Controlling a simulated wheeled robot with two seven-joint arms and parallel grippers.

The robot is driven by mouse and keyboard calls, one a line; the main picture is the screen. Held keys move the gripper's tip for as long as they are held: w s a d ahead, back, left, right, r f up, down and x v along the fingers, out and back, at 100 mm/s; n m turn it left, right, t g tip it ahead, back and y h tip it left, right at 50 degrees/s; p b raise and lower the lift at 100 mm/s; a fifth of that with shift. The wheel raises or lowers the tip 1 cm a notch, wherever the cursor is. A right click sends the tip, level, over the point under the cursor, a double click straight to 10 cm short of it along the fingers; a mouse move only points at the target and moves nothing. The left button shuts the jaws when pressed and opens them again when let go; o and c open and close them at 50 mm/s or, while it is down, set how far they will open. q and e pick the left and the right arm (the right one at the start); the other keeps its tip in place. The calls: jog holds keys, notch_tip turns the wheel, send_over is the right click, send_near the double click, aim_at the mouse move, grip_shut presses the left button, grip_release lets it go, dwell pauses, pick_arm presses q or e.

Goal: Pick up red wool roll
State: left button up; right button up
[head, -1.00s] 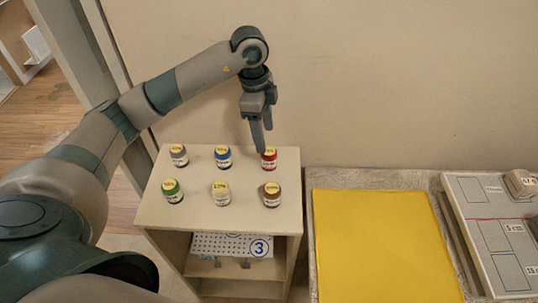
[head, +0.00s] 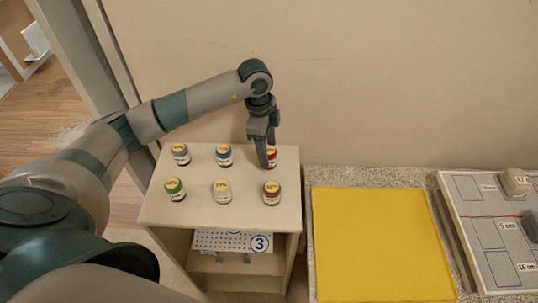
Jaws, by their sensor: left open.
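The red wool roll (head: 273,158) stands upright at the back right of the small cream shelf's top (head: 208,225). My left gripper (head: 265,165) points down at it from above, its fingers in front of the roll and hiding much of it. The gripper is open, but the gap between its fingers hardly shows from this side. I cannot tell whether the fingers touch the roll or are around it. My right gripper is not in view.
Other rolls stand on the same top: grey (head: 181,154), blue (head: 224,155), green (head: 175,189), white (head: 222,192) and brown (head: 271,193). A yellow sheet (head: 382,245) lies on the counter to the right, beside a marked board (head: 488,235).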

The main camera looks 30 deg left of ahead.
aim_at(268, 149)
pick_arm(q)
jog(key=shift+w+d+f+p, duration=0.1)
jog(key=shift+f+p, duration=0.25)
jog(key=shift+f, duration=0.6)
jog(key=shift+w+d+f+p, duration=0.1)
jog(key=shift+f+p, duration=0.2)
jog(key=shift+f, duration=0.6)
jog(key=shift+c, duration=0.4)
jog(key=c, duration=1.1)
